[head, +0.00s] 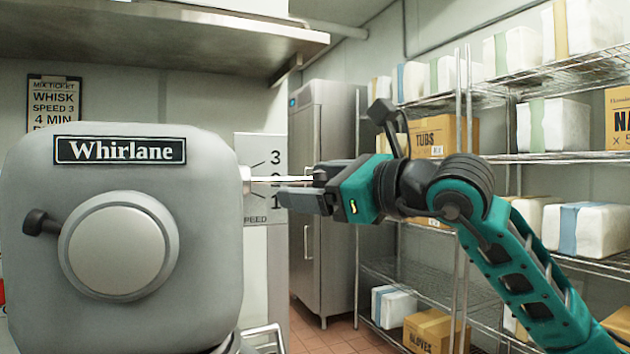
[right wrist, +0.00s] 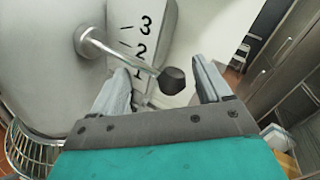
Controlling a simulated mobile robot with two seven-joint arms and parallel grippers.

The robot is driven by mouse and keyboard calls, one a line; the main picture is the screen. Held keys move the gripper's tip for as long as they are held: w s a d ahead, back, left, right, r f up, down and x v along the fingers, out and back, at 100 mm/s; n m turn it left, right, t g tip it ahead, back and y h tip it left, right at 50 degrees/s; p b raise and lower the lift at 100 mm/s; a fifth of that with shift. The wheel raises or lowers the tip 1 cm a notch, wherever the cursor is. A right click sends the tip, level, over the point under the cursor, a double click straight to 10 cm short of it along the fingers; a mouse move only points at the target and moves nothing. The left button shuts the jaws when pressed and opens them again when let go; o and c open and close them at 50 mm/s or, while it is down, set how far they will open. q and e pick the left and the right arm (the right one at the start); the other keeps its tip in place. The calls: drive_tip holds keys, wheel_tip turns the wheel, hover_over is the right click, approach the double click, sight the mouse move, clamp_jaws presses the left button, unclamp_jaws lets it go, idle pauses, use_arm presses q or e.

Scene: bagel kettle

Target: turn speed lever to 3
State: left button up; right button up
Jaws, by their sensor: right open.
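The grey mixer (head: 110,190) labelled "Whirlane" fills the left of the head view. Its speed plate (head: 264,215), on its right side, is marked 3, 2, 1 from top to bottom. The speed lever (head: 278,179) is a thin pale rod pointing right; its end is hidden at my gripper. In the right wrist view, the lever's dark knob (right wrist: 173,81) lies between my open fingers, nearer the right one, and the rod runs beside the 1. My right gripper (head: 297,189) is open around the knob; it also shows in the right wrist view (right wrist: 160,72). My left gripper is out of view.
A ticket (head: 54,100) on the wall reads whisk, speed 3, 4 min. A steel fridge (head: 325,130) and wire shelves with boxes (head: 445,137) stand behind. A wire guard (right wrist: 30,150) curves below the mixer head. A steel shelf (head: 150,40) hangs above.

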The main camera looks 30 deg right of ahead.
sight(313, 179)
drive_tip(key=shift+d+r, duration=0.1)
drive_tip(key=shift+r, duration=0.05)
clamp_jaws()
drive_tip(key=shift+r+p, duration=0.45)
wheel_tip(313, 179, up, 3)
drive_tip(key=n+g+h+p, duration=0.1)
drive_tip(key=n+p, duration=0.2)
drive_tip(key=p, duration=0.2)
drive_tip(key=shift+r, duration=0.15)
drive_tip(key=shift+r+n, duration=0.15)
drive_tip(key=shift+n, duration=0.15)
drive_tip(key=shift+a+g+p, duration=0.3)
drive_tip(key=shift+p, duration=0.15)
